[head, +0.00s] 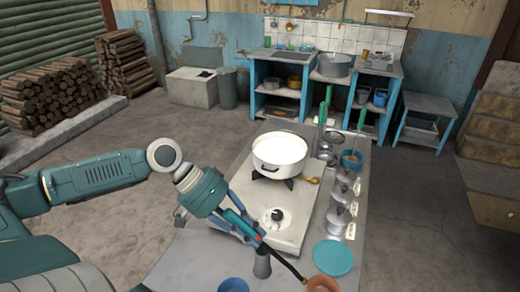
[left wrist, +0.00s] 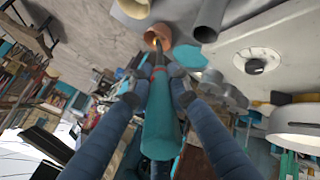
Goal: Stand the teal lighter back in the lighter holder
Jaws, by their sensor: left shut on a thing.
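My left gripper (head: 248,226) is shut on the teal lighter (head: 236,218). The lighter has a teal handle, a red part and a long dark nozzle. It is tilted, with its nozzle pointing down and right in the head view, its tip close to a terracotta cup. In the left wrist view the teal handle (left wrist: 162,125) lies between the fingers (left wrist: 158,75). A grey upright tube (head: 262,264), which looks like the lighter holder, stands just below the gripper; it also shows in the left wrist view (left wrist: 210,20). The lighter is outside it. My right gripper is not in view.
The terracotta cup (head: 323,284), a blue cup (head: 233,286) and a teal plate (head: 333,257) are near the table's front. A white pot (head: 280,154) sits on the stove (head: 300,218). Several lidded metal pots (head: 338,217) line the right side.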

